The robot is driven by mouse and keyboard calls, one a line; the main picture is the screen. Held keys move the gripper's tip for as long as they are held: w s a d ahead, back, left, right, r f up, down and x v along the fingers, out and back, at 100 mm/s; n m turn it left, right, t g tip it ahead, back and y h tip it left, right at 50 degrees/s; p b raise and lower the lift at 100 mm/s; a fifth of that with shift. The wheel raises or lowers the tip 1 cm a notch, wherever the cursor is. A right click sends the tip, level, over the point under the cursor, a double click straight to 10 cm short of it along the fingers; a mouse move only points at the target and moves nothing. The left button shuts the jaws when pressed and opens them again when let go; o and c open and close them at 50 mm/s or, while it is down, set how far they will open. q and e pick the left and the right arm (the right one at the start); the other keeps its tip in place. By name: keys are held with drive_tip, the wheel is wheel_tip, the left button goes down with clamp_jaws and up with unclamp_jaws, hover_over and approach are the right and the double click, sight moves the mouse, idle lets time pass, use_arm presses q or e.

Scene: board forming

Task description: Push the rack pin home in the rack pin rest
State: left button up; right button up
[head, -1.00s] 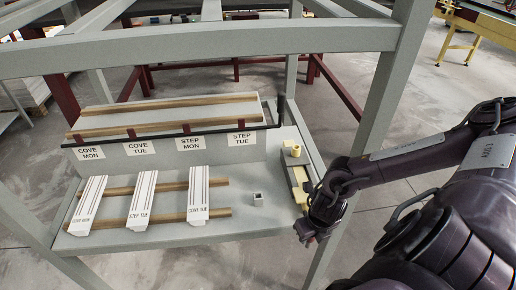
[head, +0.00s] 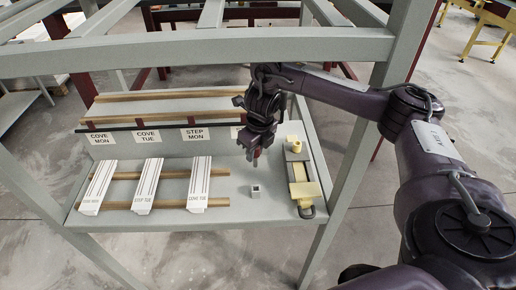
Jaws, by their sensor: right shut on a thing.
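My right gripper (head: 255,158) points down over the shelf, in front of the label rail and near its right end. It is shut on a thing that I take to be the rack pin. The fingers hide nearly all of it, so I cannot tell its lean. A small square grey socket (head: 255,190), which looks like the rack pin rest, stands on the shelf just below the gripper. The gripper tip appears apart from it. My left gripper is not in view.
Three white labelled boards (head: 147,187) lie across wooden rails left of the socket. A yellow and grey fixture (head: 301,180) stands close on its right. A frame beam (head: 200,55) crosses above the shelf.

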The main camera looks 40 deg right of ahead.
idle(0.4)
drive_tip(key=shift+f, duration=0.1)
wheel_tip(320, 180, down, 10)
drive_tip(key=b, duration=0.7)
drive_tip(key=shift+f+b, duration=1.8)
drive_tip(key=shift+f, duration=0.35)
idle(1.3)
drive_tip(key=o, duration=1.1)
